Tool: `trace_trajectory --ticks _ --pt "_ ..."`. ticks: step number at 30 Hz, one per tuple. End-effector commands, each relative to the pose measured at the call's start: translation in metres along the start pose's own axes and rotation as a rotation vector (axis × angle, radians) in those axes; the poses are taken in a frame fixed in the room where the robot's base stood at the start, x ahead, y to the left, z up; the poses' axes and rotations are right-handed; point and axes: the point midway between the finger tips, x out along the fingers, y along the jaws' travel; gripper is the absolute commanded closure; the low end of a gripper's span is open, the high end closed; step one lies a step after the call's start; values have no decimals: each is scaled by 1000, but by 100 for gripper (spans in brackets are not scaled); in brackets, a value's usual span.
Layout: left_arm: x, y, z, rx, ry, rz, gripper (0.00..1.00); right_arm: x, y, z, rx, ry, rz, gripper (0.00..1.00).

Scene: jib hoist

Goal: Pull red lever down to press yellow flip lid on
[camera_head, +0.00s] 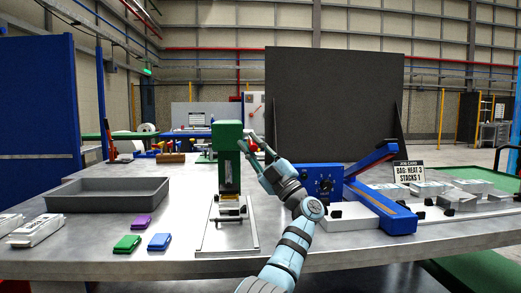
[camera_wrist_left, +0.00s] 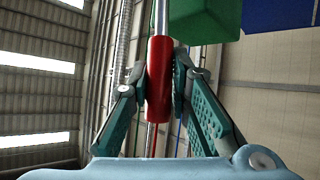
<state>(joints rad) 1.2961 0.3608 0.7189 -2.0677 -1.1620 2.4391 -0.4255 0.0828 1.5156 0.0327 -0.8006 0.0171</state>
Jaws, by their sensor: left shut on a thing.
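The press (camera_head: 229,160) has a green head on a pale base plate (camera_head: 230,246) and stands upright mid-table. My left gripper (camera_head: 254,143) is at the right side of its head. In the left wrist view, my gripper's fingers are closed on the red lever (camera_wrist_left: 159,85), a red sleeve on a thin metal rod. The green head (camera_wrist_left: 205,20) shows beyond it. A small pale and dark fixture (camera_head: 230,211) sits under the press head. I cannot make out a yellow lid there. My right gripper is out of view.
A grey tray (camera_head: 107,206) lies on the left. Purple (camera_head: 141,222), green (camera_head: 127,243) and blue (camera_head: 160,241) pieces lie in front of it. A blue machine (camera_head: 375,200) stands right of my arm. A dark panel (camera_head: 335,100) rises behind. White packs lie at both sides.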

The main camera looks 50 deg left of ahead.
Motion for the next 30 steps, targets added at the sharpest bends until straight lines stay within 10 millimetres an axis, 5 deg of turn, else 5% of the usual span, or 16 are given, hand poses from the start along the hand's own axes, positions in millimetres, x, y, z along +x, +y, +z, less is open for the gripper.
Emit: trace_trajectory --ticks 15,16,19,30 --pt "-6 -8 8 -7 10 2 100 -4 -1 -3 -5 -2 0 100" --pt "-6 -8 8 -7 10 2 78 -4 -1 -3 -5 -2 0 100" --pt "-6 -8 7 -6 11 3 62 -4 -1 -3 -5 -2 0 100" --pt "-4 -5 5 -9 16 4 62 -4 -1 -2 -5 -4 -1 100"
